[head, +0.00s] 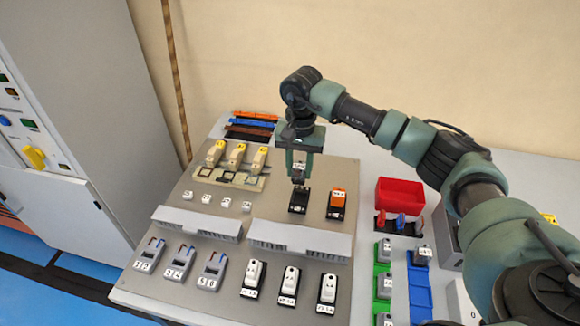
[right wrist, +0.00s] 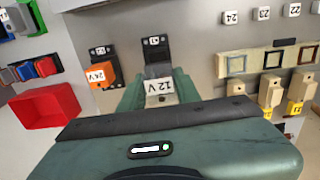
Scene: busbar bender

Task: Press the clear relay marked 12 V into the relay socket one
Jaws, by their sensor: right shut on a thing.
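My right gripper (head: 300,172) points down over the panel and is shut on the relay marked 12 V (right wrist: 158,90). The relay's pale label faces the wrist camera; most of its body is hidden between the fingers. The gripper also shows in the right wrist view (right wrist: 158,98). Relay socket one (head: 299,201) is black and empty on its visible part, directly below the held relay. It also shows in the right wrist view (right wrist: 157,57), just beyond the relay. I cannot tell whether relay and socket touch. My left gripper is not in view.
An orange relay marked 24 V (head: 338,198) sits in the neighbouring socket, close on the right. Grey wire ducts (head: 300,240) run across the panel below. Beige terminal blocks (head: 237,155) stand at left. A red bin (head: 400,193) is at right.

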